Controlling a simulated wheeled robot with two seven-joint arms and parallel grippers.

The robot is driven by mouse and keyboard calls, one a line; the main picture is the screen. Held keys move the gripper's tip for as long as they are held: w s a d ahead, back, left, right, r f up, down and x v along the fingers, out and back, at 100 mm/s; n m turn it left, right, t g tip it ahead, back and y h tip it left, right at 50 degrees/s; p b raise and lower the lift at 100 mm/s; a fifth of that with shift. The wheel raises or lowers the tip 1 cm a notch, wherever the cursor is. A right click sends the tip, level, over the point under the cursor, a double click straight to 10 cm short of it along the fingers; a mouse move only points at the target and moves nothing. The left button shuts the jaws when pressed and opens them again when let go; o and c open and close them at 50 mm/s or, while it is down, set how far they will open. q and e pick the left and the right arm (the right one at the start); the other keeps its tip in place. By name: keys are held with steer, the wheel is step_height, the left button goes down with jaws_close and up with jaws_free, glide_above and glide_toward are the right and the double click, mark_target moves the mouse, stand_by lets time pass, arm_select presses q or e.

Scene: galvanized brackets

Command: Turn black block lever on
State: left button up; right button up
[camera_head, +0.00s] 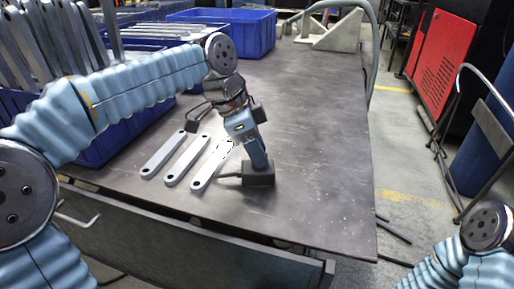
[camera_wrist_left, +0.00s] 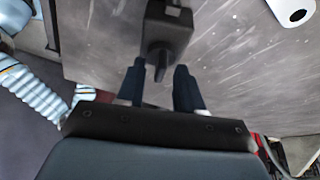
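The black block (camera_head: 260,178) sits on the metal table, with a thin dark lever (camera_head: 229,174) sticking out to its left. In the left wrist view the block (camera_wrist_left: 172,30) is at top centre, and its lever (camera_wrist_left: 160,68) points down toward my gripper. My left gripper (camera_head: 258,160) is just above and beside the block and partly hides it. In the left wrist view its two fingers (camera_wrist_left: 160,88) are apart, on either side of the lever tip, with gaps visible; they hold nothing. My right arm shows at the lower right, but its gripper is out of frame.
Several grey brackets (camera_head: 185,163) lie on the table left of the block. Blue bins (camera_head: 253,38) stand at the back and left, some holding brackets. A grey angled fixture (camera_head: 333,32) stands at the far end. The table (camera_head: 320,150) is clear right of the block.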

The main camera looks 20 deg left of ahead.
arm_select(q)
steer(key=p+v, duration=0.3)
steer(key=v, duration=1)
steer(key=shift+a+r, duration=0.2)
steer(key=shift+r, duration=0.15)
